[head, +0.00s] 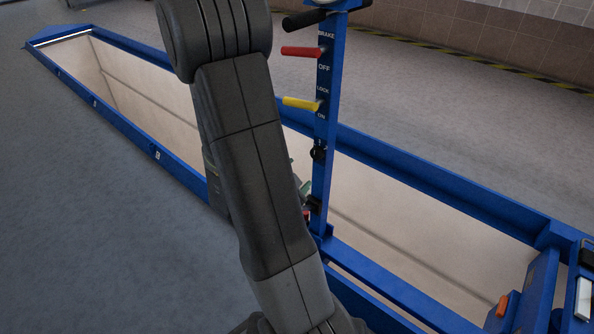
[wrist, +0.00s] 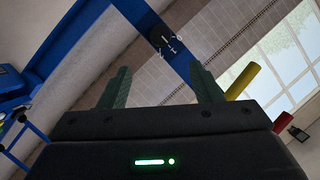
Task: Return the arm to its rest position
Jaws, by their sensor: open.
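My gripper (wrist: 161,88) is open and empty in the wrist view, its two dark green fingers spread apart. In the head view my own dark arm hides most of the gripper; only a small part shows beside the blue post (head: 324,130). The post also crosses the wrist view (wrist: 180,55) beyond the fingers, with a small black knob (wrist: 160,35) on it. The post bears a red lever (head: 301,51) marked BRAKE and OFF, and a yellow lever (head: 300,102) marked LOCK and ON. I cannot tell whether the gripper touches the post.
A long pit with a blue frame (head: 440,185) runs diagonally behind my arm. A black handle (head: 305,20) sticks out near the post's top. Blue jack parts (head: 535,295) stand at lower right. Open grey floor (head: 80,200) lies to the left. A tiled wall (head: 480,40) stands behind.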

